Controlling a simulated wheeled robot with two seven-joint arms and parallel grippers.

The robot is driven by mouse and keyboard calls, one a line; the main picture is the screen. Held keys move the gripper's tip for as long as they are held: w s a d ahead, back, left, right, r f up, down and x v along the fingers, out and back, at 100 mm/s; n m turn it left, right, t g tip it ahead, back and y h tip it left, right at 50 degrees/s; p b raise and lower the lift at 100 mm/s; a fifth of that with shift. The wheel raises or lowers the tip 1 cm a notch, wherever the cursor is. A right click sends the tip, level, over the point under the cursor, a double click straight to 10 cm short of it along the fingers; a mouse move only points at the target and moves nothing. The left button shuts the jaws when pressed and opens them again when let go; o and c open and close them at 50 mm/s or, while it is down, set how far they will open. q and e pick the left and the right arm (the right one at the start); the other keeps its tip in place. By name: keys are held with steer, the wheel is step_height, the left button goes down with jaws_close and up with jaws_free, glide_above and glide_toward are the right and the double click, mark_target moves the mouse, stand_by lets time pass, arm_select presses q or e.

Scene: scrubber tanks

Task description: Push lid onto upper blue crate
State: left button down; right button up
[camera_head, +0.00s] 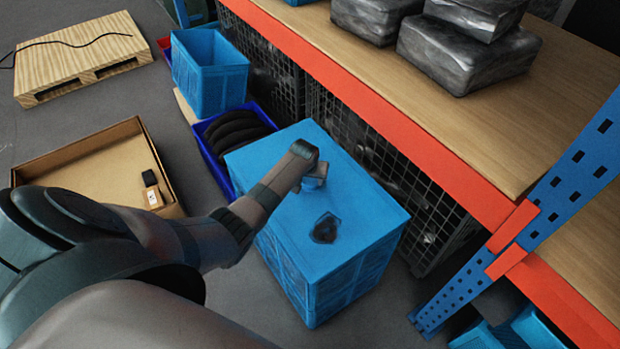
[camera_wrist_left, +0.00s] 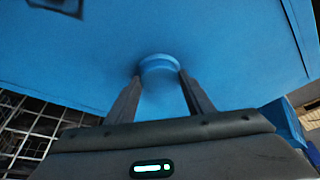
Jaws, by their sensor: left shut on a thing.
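The blue lid (camera_head: 355,200) lies flat over the top of the blue crate (camera_head: 335,285), its edges roughly in line with the crate's walls. I cannot tell whether its rim is fully seated. It has a dark patch near its middle. The lid also fills much of the left wrist view (camera_wrist_left: 220,30). My left gripper (camera_head: 313,182) is over the far part of the lid. In the left wrist view its two fingers (camera_wrist_left: 160,78) are shut on a round blue knob (camera_wrist_left: 159,64) on the lid. My right gripper is not in view.
A shelf with an orange beam (camera_head: 400,120) and blue post (camera_head: 560,210) stands close on the right, above wire cages. An open blue crate (camera_head: 210,75) and a dark-blue bin (camera_head: 232,135) stand behind. A cardboard box (camera_head: 85,165) and pallet (camera_head: 80,55) are left.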

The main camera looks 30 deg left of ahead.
arm_select(q)
steer(key=shift+w+r, duration=0.1)
steer(key=shift+r, duration=0.05)
steer(key=c, duration=0.8)
jaws_free()
steer(key=o, duration=0.8)
steer(key=shift+r+p, duration=3.45)
steer(key=shift+p, duration=0.3)
steer(key=shift+s+d, duration=0.1)
steer(key=shift+s, duration=0.1)
